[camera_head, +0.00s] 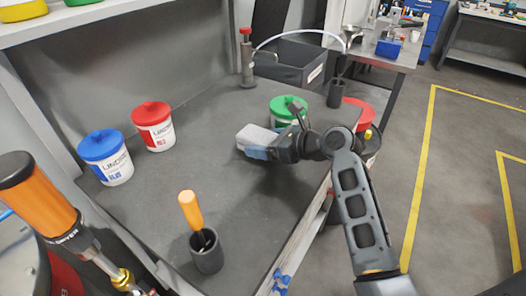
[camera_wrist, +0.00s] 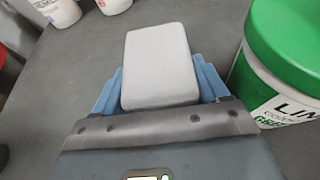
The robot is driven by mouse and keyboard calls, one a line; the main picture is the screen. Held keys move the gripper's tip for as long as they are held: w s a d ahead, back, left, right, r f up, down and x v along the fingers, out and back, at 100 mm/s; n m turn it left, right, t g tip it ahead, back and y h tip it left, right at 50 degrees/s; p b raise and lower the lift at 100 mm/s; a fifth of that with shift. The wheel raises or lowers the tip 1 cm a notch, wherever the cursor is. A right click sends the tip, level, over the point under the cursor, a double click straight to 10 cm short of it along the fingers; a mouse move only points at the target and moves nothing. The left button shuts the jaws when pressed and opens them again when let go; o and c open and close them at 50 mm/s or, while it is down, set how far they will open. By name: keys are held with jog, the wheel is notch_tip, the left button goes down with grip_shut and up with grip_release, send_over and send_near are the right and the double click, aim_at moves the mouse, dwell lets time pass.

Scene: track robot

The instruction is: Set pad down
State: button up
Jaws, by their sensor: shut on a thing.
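The pad is a pale grey block with rounded edges (camera_head: 256,137). In the wrist view the pad (camera_wrist: 158,65) sits between the blue fingers of my gripper (camera_wrist: 160,88), which is shut on it. In the head view my gripper (camera_head: 262,150) is over the middle of the dark grey workbench (camera_head: 215,118), reaching in from the right. The pad is low over the bench top; I cannot tell whether it touches the surface. The fingers partly hide the pad's near end.
A green-lidded tub (camera_head: 287,110) stands close beside my gripper, with a red-lidded tub (camera_head: 360,112) farther right. Blue-lidded (camera_head: 106,158) and red-lidded (camera_head: 153,127) tubs stand at left. A dark cup (camera_head: 206,250) holds an orange-handled tool (camera_head: 191,210). The bench between is clear.

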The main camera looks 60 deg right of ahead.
jog(key=shift+f, duration=1.5)
jog(key=shift+f, duration=0.15)
jog(key=o, duration=1.1)
